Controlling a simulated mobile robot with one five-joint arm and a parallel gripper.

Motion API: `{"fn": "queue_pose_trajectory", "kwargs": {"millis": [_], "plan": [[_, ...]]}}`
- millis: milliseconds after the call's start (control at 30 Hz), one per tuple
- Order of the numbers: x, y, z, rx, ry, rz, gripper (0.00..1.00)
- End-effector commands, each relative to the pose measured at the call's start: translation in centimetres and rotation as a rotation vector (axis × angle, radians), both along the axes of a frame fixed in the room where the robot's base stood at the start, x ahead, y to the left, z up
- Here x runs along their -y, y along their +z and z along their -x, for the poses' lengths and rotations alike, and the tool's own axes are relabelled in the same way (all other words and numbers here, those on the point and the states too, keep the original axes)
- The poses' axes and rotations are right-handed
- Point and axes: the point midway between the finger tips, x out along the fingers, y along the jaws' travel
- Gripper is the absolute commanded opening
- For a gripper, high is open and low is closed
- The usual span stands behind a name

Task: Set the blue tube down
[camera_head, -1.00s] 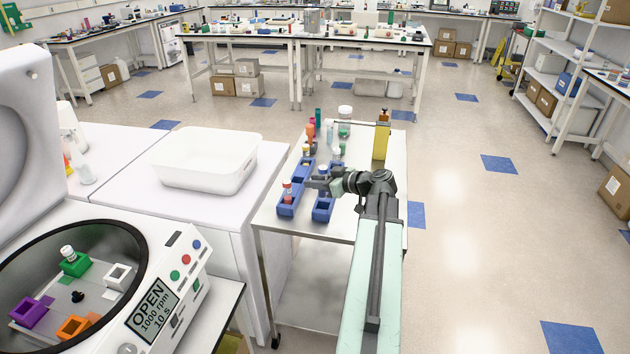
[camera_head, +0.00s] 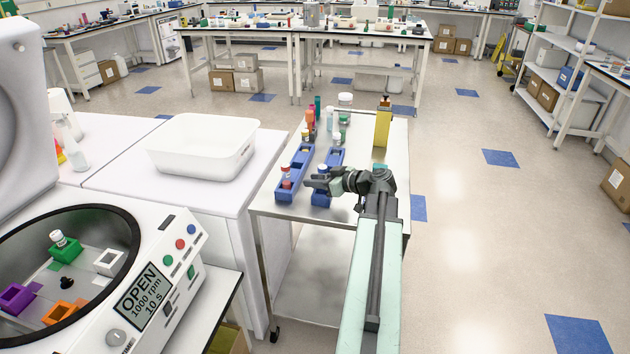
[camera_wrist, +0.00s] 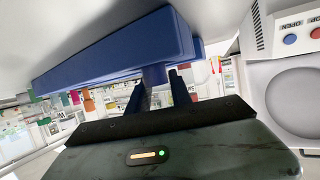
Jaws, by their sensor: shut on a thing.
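My gripper (camera_head: 316,184) is over the near end of the right blue rack (camera_head: 334,159) on the small white cart. In the wrist view my gripper (camera_wrist: 160,88) is shut on the blue tube (camera_wrist: 154,74), of which only a short blue part shows between the fingers. A long blue rack (camera_wrist: 110,52) lies close beyond the fingertips there. In the head view the tube cannot be made out against the blue rack and the gripper. I cannot tell whether the tube touches the rack or cart.
The left blue rack (camera_head: 297,169) holds a red tube (camera_head: 286,178). Several coloured tubes and a yellow bottle (camera_head: 383,125) stand behind on the cart (camera_head: 392,160). A white tub (camera_head: 203,147) and an open centrifuge (camera_head: 165,250) are left.

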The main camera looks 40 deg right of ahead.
Motion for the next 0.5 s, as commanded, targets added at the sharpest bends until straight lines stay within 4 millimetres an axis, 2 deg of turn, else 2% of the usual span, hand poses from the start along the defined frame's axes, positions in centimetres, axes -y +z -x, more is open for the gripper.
{"fn": "queue_pose_trajectory", "kwargs": {"millis": [500], "plan": [[-0.06,-1.16,-0.05,0.0,0.001,0.0,0.0]]}}
